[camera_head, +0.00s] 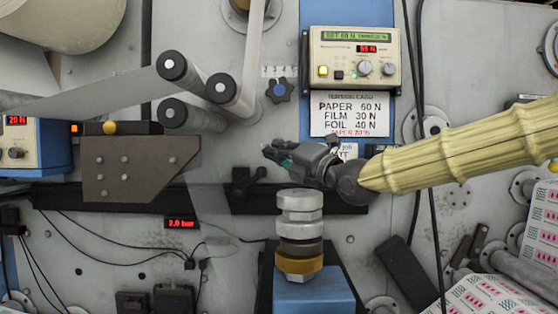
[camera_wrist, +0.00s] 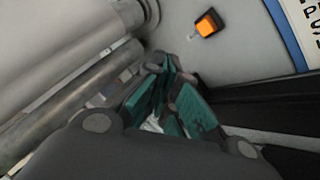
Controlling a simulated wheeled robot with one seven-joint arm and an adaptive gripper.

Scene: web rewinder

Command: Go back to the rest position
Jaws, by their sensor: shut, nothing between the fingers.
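My gripper (camera_head: 272,152) reaches in from the right in the head view, in front of the machine panel and left of the tension card (camera_head: 349,112). Its fingers are together with nothing between them. It appears above and slightly left of the stacked metal cylinder (camera_head: 300,205), apart from it in the picture. In the wrist view the green-padded fingers (camera_wrist: 170,85) point away from the camera. The pale ribbed sleeve on the right is my arm.
A control box (camera_head: 354,58) with dials is above the card. Web rollers (camera_head: 187,90) are at upper left; rollers also show in the wrist view (camera_wrist: 70,90). Black cables (camera_head: 416,120) hang near my arm. Printed rolls (camera_head: 540,220) are at right.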

